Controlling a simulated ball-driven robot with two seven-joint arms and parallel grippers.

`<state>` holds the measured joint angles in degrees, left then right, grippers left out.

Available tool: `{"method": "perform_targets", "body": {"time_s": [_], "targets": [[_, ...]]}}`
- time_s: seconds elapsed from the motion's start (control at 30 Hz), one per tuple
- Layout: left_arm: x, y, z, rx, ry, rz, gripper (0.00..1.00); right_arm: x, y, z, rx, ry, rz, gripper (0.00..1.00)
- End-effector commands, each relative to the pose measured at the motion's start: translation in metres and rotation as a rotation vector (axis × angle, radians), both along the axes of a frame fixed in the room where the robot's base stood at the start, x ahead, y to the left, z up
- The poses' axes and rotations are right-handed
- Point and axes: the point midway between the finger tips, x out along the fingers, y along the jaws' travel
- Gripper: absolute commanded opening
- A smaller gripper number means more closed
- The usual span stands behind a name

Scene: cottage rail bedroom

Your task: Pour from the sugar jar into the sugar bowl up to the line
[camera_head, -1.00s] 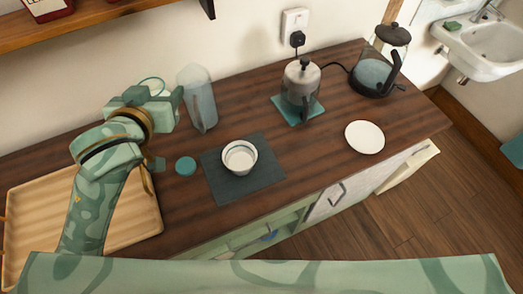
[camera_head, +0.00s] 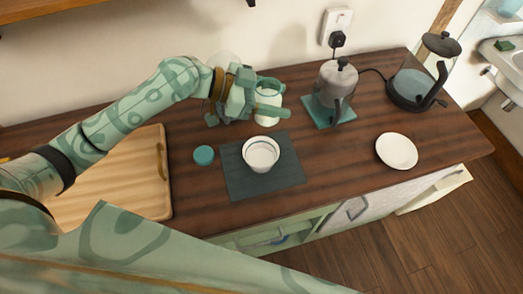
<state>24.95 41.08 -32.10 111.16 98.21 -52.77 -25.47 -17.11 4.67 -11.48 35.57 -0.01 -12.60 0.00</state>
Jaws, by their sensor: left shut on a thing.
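The sugar jar (camera_head: 268,107), a clear jar with a pale green rim and white contents, is in my left gripper (camera_head: 262,110) in the head view. The gripper is shut on its side, and its fingers hide part of it. The jar looks about upright, behind the sugar bowl; I cannot tell its height above the counter. The sugar bowl (camera_head: 261,164) is white with a dark line inside, and stands upright on a dark mat (camera_head: 240,183). Its inside looks white; the fill level is unclear. My right gripper is not in view.
A teal lid (camera_head: 204,155) lies left of the mat. A wooden tray (camera_head: 120,190) is at left. A French press (camera_head: 334,88) on a teal mat, a kettle (camera_head: 412,85) and a white plate (camera_head: 396,151) stand to the right. A clear vessel shows faintly behind my gripper.

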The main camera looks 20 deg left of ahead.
Motion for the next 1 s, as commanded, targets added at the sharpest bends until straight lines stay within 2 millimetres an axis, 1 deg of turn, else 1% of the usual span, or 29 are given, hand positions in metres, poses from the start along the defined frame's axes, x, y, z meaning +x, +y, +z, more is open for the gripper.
{"method": "perform_targets", "body": {"time_s": [0.07,0.2,0.3,0.43,0.6,1.0], "targets": [[0.009,0.01,0.003,0.005,-0.006,-0.043,0.24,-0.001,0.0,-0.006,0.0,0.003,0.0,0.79],[0.025,0.032,0.019,0.006,-0.007,-0.089,0.24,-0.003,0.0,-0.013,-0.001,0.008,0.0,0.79],[0.036,0.046,0.032,0.005,-0.007,-0.09,0.24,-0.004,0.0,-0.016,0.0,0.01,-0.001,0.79],[0.045,0.058,0.043,0.0,-0.003,-0.081,0.24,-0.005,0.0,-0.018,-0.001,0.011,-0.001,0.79],[0.05,0.064,0.05,-0.001,-0.003,-0.075,0.24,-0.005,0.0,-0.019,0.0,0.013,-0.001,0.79],[0.048,0.064,0.052,0.005,-0.014,-0.07,0.24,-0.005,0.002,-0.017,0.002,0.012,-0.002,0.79]]}}
